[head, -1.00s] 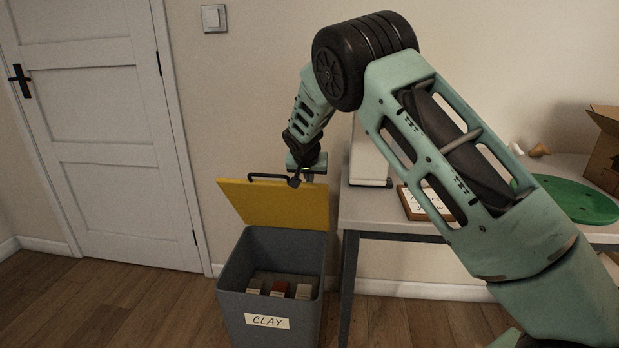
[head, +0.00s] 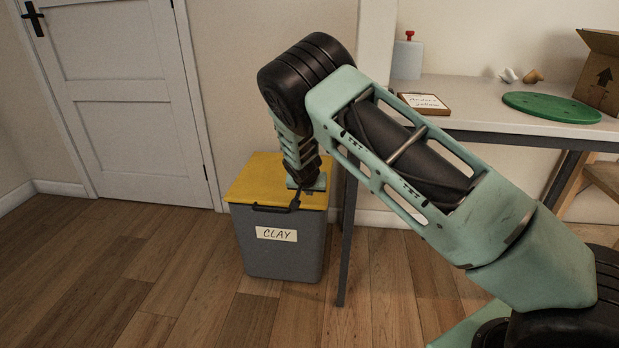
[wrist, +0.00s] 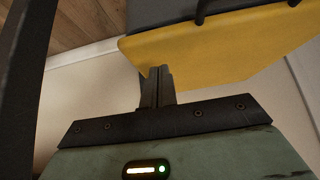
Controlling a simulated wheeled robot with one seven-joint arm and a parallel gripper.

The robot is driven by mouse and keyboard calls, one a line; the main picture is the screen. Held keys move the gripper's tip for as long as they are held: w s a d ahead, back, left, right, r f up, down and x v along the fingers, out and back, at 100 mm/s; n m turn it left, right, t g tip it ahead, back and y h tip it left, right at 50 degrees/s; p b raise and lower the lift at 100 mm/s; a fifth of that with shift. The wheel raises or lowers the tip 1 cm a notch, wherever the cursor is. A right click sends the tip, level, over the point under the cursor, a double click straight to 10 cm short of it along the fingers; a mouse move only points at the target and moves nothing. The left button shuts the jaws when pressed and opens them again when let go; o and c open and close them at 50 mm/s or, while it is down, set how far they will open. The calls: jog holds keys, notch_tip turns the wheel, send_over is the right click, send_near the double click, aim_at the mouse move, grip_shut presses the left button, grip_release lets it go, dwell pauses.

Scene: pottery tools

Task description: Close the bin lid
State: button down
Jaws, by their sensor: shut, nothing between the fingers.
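The grey bin (head: 280,254) with a "CLAY" label stands on the floor left of the table leg. Its yellow lid (head: 258,179) lies flat over the top, and the inside is hidden. A dark handle (head: 270,208) runs along the lid's front edge. My gripper (head: 297,203) is at the lid's front right, by the handle's right end. In the wrist view, the shut, empty fingers (wrist: 158,82) overlap the yellow lid (wrist: 215,50); whether they touch it I cannot tell. Part of the handle (wrist: 200,10) shows at the top there.
The table (head: 460,95) stands to the right with a framed sign (head: 424,103), a green disc (head: 550,107), a bottle (head: 407,58) and a cardboard box (head: 600,75). A white door (head: 130,100) is at the left. The floor in front of the bin is clear.

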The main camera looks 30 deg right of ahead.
aim_at(310, 203)
jog(key=shift+s+a+f+b, duration=0.1)
jog(key=shift+f+b, duration=0.1)
jog(key=shift+f, duration=0.55)
jog(key=shift+s+a+f+b, duration=0.1)
jog(key=shift+f+b, duration=0.1)
jog(key=shift+f, duration=0.55)
